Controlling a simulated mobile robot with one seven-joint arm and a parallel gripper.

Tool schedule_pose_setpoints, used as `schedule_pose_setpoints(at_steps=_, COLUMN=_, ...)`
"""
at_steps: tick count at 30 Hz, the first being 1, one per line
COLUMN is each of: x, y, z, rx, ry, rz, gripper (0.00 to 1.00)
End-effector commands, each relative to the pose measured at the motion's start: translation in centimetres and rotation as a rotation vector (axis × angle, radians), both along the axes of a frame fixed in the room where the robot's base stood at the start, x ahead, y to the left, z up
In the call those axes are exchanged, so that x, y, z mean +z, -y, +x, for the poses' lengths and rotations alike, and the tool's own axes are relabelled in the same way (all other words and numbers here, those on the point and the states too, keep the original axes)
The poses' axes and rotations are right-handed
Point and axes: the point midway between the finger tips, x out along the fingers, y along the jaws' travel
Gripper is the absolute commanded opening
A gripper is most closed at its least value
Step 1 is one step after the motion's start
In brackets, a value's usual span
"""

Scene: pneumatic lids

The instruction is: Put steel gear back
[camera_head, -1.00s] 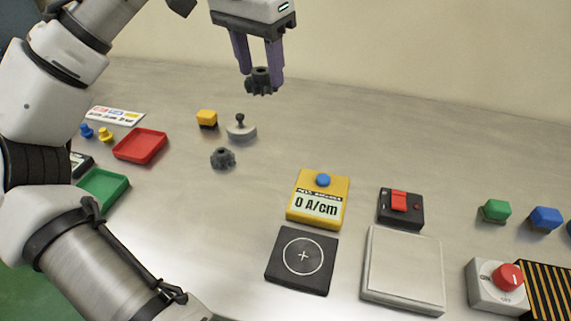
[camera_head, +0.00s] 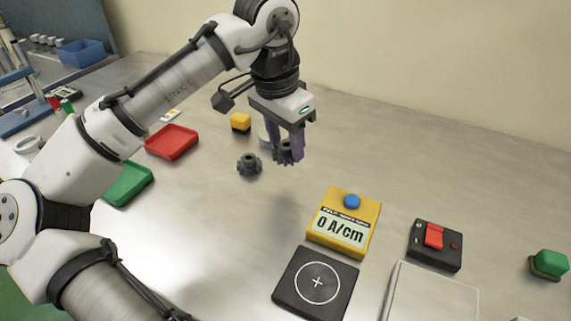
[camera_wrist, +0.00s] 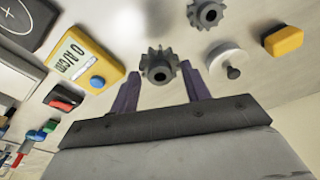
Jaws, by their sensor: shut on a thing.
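My gripper (camera_head: 285,146) is shut on a dark grey toothed gear (camera_head: 284,155), held between its two purple fingers above the table. The held gear also shows between the fingers in the wrist view (camera_wrist: 159,66), with its centre hole facing the camera. A second dark gear (camera_head: 249,164) lies on the table just left of my gripper; it also shows in the wrist view (camera_wrist: 206,13). I cannot tell by looks which of the two is the steel one. A grey round weight with a knob (camera_wrist: 228,60) stands close by, mostly hidden behind my gripper in the head view.
A yellow-and-black block (camera_head: 240,123) stands behind. Red (camera_head: 172,141) and green (camera_head: 128,184) trays lie left. A yellow meter reading 0 A/cm (camera_head: 343,222), a black pad with a circle (camera_head: 316,283) and a red-switch box (camera_head: 435,245) lie front right. The table between is clear.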

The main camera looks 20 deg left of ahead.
Motion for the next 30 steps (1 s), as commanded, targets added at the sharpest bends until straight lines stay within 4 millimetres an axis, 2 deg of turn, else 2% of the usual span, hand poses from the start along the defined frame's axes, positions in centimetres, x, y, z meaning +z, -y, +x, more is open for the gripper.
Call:
schedule_pose_setpoints(at_steps=3, x=-1.4, y=0.0, z=0.0, rx=0.001, ry=0.000, rz=0.001, gripper=0.13)
schedule_pose_setpoints(at_steps=8, x=-2.4, y=0.0, z=0.0, rx=0.000, ry=0.000, rz=0.000, gripper=0.13)
schedule_pose_setpoints(at_steps=15, x=-5.8, y=0.0, z=0.0, rx=0.001, ry=-0.001, rz=0.000, gripper=0.13)
schedule_pose_setpoints(at_steps=27, x=-6.5, y=0.0, z=0.0, rx=-0.001, ry=0.001, rz=0.000, gripper=0.13)
schedule_pose_setpoints(at_steps=28, x=-6.4, y=0.0, z=0.0, rx=0.000, ry=0.001, rz=0.001, gripper=0.51)
schedule_pose_setpoints(at_steps=30, x=-6.4, y=0.0, z=0.0, rx=0.000, ry=0.001, rz=0.001, gripper=0.60)
